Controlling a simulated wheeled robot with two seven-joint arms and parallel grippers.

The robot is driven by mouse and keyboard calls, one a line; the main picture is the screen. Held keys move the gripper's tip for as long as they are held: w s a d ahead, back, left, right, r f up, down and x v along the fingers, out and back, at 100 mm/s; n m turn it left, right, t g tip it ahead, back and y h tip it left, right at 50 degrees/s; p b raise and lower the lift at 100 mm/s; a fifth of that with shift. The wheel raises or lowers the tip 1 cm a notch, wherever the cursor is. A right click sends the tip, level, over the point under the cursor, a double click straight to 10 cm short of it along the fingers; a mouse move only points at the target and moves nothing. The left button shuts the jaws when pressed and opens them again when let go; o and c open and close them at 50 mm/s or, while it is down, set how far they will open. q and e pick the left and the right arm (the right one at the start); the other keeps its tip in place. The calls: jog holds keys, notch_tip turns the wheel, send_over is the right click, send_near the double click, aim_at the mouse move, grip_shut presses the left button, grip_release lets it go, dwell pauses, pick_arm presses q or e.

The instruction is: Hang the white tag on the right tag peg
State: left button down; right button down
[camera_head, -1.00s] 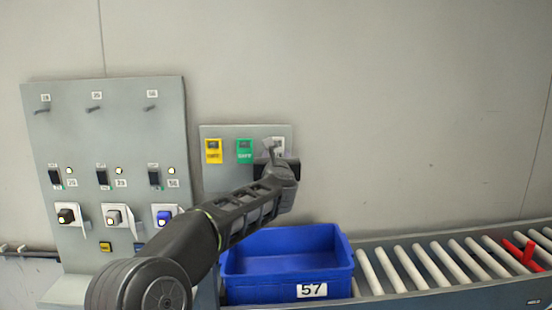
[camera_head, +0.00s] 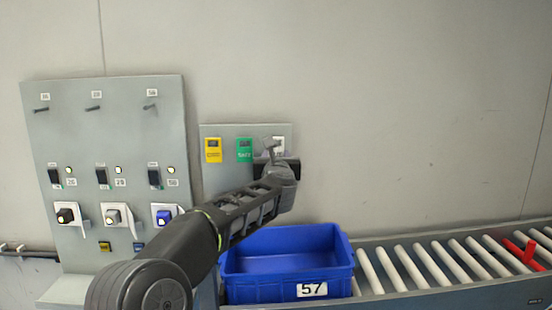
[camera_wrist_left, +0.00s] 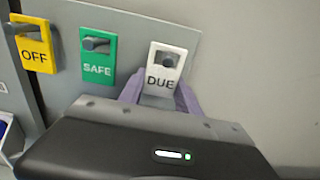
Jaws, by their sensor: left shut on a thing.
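The white tag (camera_wrist_left: 163,72), marked DUE, stands upright at the right end of the small grey tag board (camera_head: 218,178). In the left wrist view the right peg (camera_wrist_left: 168,60) shows in the tag's hole. My left gripper (camera_wrist_left: 158,95) is shut on the tag's lower part, one finger on each side. In the head view the tag (camera_head: 279,143) is partly hidden behind the gripper (camera_head: 275,152). Whether the tag rests on the peg I cannot tell. My right gripper is out of view.
A yellow OFF tag (camera_head: 213,150) and a green SAFE tag (camera_head: 245,150) hang to the left. A blue bin (camera_head: 312,268) marked 57 stands below, beside a roller conveyor (camera_head: 440,266). A larger grey panel (camera_head: 125,135) stands at left. The wall at right is clear.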

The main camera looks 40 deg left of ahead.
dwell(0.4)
pick_arm(q)
jog(key=c, duration=0.8)
grip_release()
jog(key=shift+o, duration=0.2)
jog(key=b+v, duration=0.4)
jog(key=v, duration=0.6)
jog(key=shift+b, duration=0.4)
